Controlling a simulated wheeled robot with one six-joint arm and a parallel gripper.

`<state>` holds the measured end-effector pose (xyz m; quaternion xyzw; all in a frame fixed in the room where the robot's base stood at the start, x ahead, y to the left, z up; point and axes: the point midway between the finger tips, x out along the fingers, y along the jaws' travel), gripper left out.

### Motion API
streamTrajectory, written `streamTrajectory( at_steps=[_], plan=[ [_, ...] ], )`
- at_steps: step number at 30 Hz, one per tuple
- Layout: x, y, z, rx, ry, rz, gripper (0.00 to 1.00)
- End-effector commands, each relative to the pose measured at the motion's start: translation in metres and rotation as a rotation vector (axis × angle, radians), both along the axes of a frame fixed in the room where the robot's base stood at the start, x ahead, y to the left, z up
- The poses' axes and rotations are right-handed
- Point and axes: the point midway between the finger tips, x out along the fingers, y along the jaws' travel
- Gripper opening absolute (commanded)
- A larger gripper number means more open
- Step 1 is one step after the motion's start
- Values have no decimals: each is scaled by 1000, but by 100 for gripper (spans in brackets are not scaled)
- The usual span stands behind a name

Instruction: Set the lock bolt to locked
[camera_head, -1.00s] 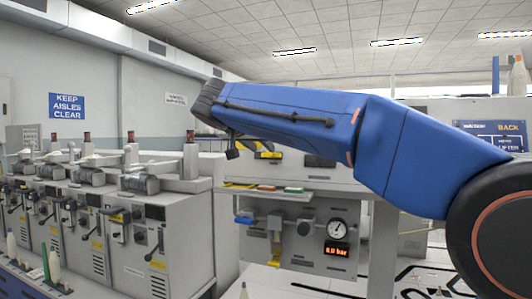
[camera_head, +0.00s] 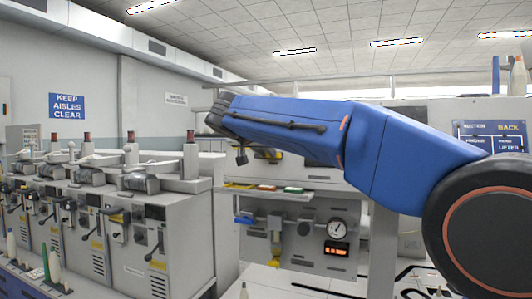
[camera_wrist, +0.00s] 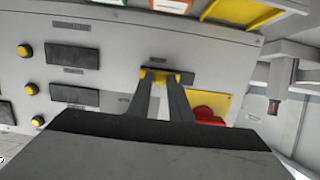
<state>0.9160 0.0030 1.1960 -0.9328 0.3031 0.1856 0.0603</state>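In the wrist view, a dark horizontal bar with a yellow part (camera_wrist: 160,73) sits on a grey panel; it may be the lock bolt, but I cannot read its label or its setting. My gripper (camera_wrist: 162,84) points at it, with its two dark fingers apart and their tips over the yellow part. Yellow shows between and beside the tips. I cannot tell whether they touch it. In the head view my arm hides the gripper.
A red button (camera_wrist: 207,115) on a yellow plate lies just right of the fingers. Yellow buttons (camera_wrist: 31,90) and dark displays are on the left. In the head view, a pressure gauge (camera_head: 337,229) and blue-handled valve (camera_head: 243,219) sit below a shelf (camera_head: 270,193).

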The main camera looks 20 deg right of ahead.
Motion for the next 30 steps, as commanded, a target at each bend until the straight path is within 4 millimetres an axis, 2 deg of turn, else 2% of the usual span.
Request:
streamTrajectory(
  at_steps=[5, 15, 24, 25, 27, 30],
  plan=[
    [3, 4, 0, -1, 1, 0, 0],
    [27, 38, 0, 0, -1, 1, 0],
    [29, 41, 1, 0, -4, 3, 0],
    [30, 41, 1, -1, -3, 4, 23],
    [29, 41, 1, 0, -3, 4, 36],
    [29, 41, 1, 0, -2, 3, 36]
  ],
)
